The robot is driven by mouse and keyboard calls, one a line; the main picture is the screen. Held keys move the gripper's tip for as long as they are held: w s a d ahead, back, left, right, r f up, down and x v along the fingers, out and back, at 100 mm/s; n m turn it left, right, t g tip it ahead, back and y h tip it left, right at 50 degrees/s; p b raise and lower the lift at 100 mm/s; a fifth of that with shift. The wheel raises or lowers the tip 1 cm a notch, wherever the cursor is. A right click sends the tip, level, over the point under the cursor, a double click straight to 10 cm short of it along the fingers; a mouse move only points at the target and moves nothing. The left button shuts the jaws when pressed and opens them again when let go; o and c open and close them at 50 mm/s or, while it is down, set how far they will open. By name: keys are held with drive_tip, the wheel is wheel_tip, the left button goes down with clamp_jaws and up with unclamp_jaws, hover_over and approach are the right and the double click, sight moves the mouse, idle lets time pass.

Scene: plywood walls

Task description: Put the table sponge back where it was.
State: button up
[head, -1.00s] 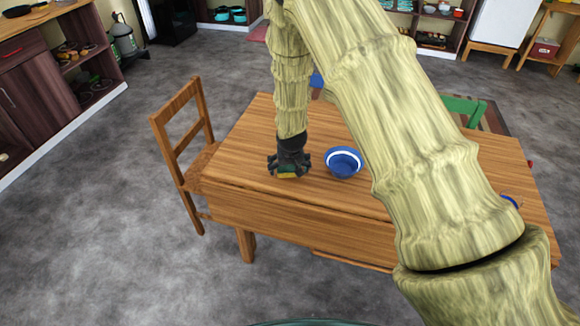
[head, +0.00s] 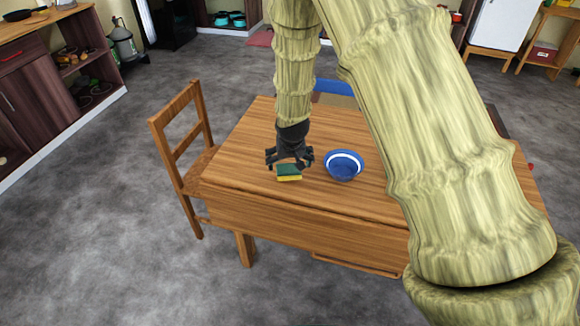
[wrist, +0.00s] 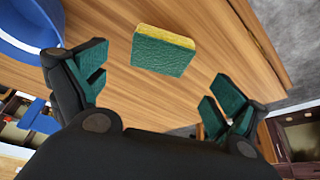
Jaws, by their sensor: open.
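The table sponge (head: 289,173), green on top with a yellow layer beneath, lies on the wooden table near its front edge, left of a blue bowl. In the wrist view the sponge (wrist: 163,51) lies on the wood beyond my fingertips, apart from both fingers. My gripper (head: 290,160) is open and empty, just above and behind the sponge in the head view. Its two fingers, with green pads, are spread wide in the wrist view (wrist: 160,95).
The blue bowl with a white band (head: 343,165) stands close to the right of the sponge. The wooden table (head: 240,160) is bare to the left. A wooden chair (head: 185,140) stands at its left end, and a blue chair back (head: 335,87) shows behind it. My arm hides the table's right part.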

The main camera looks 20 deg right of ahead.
drive_tip(key=shift+b+v, duration=0.35)
drive_tip(key=shift+v, duration=2.3)
